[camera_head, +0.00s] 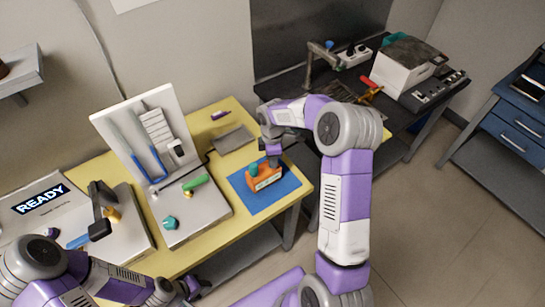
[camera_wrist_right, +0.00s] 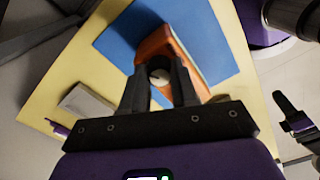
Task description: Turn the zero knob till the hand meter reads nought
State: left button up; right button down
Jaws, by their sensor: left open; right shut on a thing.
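The orange hand meter (camera_head: 265,182) lies on a blue mat (camera_head: 283,192) near the right end of the yellow table. Something teal shows on its top in the head view. In the wrist view the meter (camera_wrist_right: 187,52) sits just beyond my fingers. The meter's reading is not legible. My left gripper (camera_head: 185,290) is open and empty at the lower left, away from the meter.
A white stand with blue-handled tools (camera_head: 150,135) and a grey tray (camera_head: 232,139) are left of the meter. A panel reading READY (camera_head: 40,203) is at far left. A dark bench (camera_head: 400,118) with equipment stands behind right. The mat's front is clear.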

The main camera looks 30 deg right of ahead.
jog(key=shift+m, duration=1.1)
jog(key=c, duration=0.8)
grip_release()
jog(key=shift+c, duration=0.2)
notch_tip(320, 180, up, 8)
jog(key=shift+f+p, duration=0.15)
jog(key=shift+p, duration=0.45)
